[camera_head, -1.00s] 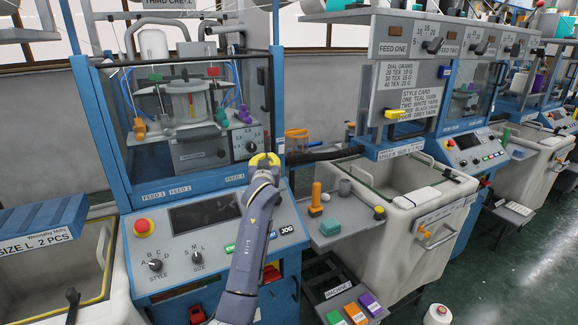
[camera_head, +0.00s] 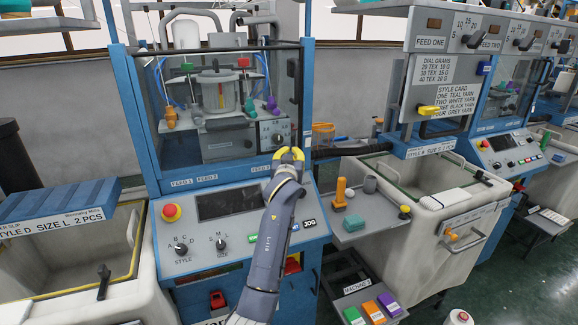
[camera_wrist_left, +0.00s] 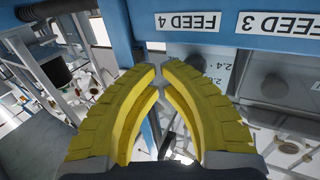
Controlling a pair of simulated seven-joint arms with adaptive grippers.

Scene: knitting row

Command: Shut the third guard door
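A clear guard door (camera_head: 185,100) with a dark top bar covers the front of the nearest blue knitting machine. A dark handle (camera_head: 292,68) is at its upper right. I cannot tell whether the door is fully shut or which number it has. My left gripper (camera_head: 291,154) has yellow fingers and is in front of the machine, near the lower right of the door, below the handle. In the left wrist view its fingertips (camera_wrist_left: 160,70) almost meet, with nothing held between them. FEED 3 and FEED 4 labels show beyond them. My right gripper is not in view.
A control panel (camera_head: 240,215) with a red button and knobs lies below the door. A grey shelf (camera_head: 345,236) with small parts is to the right. Fabric bins (camera_head: 440,215) stand at the right and left. Another glazed machine (camera_head: 512,90) stands farther right.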

